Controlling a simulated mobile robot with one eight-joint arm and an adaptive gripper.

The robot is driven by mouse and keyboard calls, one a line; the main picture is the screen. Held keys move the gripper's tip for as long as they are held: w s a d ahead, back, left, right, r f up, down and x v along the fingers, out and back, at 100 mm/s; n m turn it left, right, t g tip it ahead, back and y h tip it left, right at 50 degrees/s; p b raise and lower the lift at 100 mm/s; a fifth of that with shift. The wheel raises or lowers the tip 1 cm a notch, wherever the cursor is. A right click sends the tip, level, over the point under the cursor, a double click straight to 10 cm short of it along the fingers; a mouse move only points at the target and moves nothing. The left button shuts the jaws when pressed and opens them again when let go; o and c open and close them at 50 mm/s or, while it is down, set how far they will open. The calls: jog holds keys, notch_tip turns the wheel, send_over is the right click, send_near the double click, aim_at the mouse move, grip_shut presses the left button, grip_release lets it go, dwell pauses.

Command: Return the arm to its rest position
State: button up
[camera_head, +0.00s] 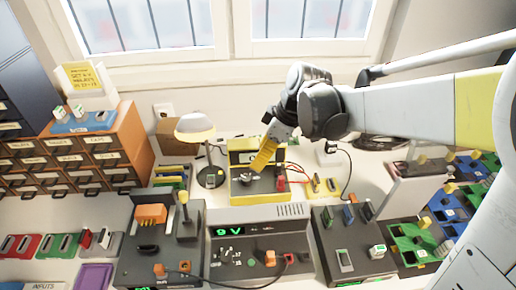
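My arm reaches in from the right side of the head view, with white and yellow links. It extends leftward over the bench to a dark wrist joint near the middle. My gripper (263,156) hangs below that wrist and points down and left, over a yellow-edged box (244,186) with a dark top. A grey and yellow finger part shows. The fingertips overlap the box in this view, so I cannot tell whether they touch it, are open or shut, or hold anything.
A grey unit reading 9 V (262,240) stands in front, between dark units (160,255) and (350,250). A desk lamp (195,130) stands left of my gripper. A wooden drawer cabinet (85,155) is at left. Green and blue trays (415,240) fill the right. A window is behind.

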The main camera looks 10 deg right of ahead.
jog(key=s+d+r+m+t+h, duration=0.2)
jog(key=s+d+m, duration=0.3)
jog(key=s, duration=0.3)
jog(key=s+d+r+m+t+h, duration=0.2)
jog(key=s+d+m+t, duration=0.1)
jog(key=s+d+m, duration=0.3)
jog(key=shift+s+d+r+m, duration=0.15)
jog(key=shift+s+r+m, duration=0.15)
jog(key=shift+s+m, duration=0.75)
